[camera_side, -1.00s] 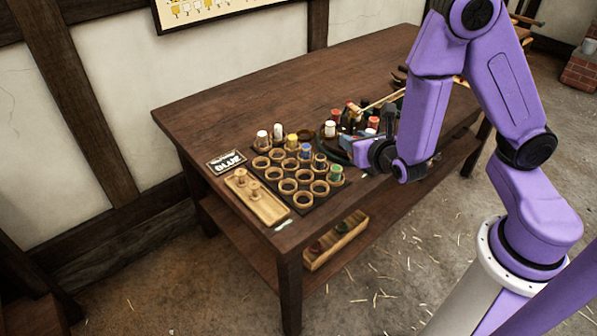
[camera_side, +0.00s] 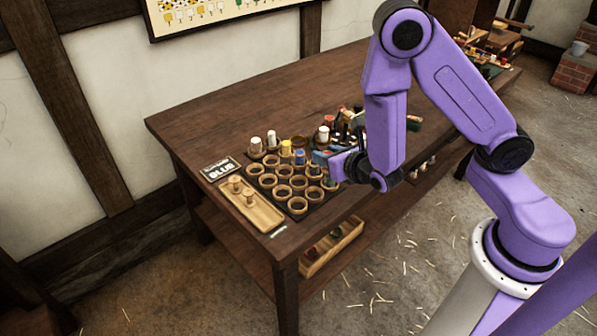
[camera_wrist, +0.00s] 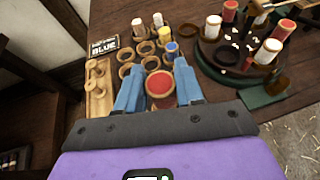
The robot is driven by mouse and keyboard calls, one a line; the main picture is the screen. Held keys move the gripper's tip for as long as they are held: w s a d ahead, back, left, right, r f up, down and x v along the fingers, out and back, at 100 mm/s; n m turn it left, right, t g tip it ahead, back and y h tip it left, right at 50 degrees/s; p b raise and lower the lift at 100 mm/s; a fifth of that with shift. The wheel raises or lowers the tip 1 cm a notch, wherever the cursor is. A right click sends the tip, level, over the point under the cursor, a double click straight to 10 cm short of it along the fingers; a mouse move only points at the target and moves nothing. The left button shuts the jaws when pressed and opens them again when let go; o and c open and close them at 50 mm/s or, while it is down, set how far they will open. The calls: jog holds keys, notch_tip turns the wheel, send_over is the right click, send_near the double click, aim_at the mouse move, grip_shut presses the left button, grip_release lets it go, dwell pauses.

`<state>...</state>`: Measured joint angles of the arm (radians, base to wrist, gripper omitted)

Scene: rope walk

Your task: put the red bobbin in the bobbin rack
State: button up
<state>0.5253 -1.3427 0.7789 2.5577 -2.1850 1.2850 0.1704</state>
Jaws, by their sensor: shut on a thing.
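My gripper (camera_wrist: 158,88) has blue fingers shut on the red bobbin (camera_wrist: 159,84), whose round red top shows between them in the wrist view. The bobbin rack (camera_side: 298,205) is a dark board with rows of round wooden rings at the table's near end. In the side view my gripper (camera_side: 333,160) is over the rack's right part, and its fingers hide the red bobbin. White, yellow and blue bobbins stand in the rack's back rings; several front rings are empty. In the wrist view the rack's rings (camera_wrist: 125,57) show beyond and left of the fingers. Height above the rack is unclear.
A round dark stand (camera_wrist: 206,60) with several red and white bobbins is to the right in the wrist view. The table's back left is clear.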

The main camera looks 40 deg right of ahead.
jog(key=w+f, duration=0.2)
jog(key=w, duration=0.1)
jog(key=w+f, duration=0.5)
jog(key=w, duration=0.1)
jog(key=shift+a+f, duration=0.25)
jog(key=shift+a, duration=0.15)
jog(key=shift+w+f, duration=0.15)
jog(key=shift+f, duration=1.55)
jog(key=shift+f, duration=0.15)
jog(key=o, duration=1)
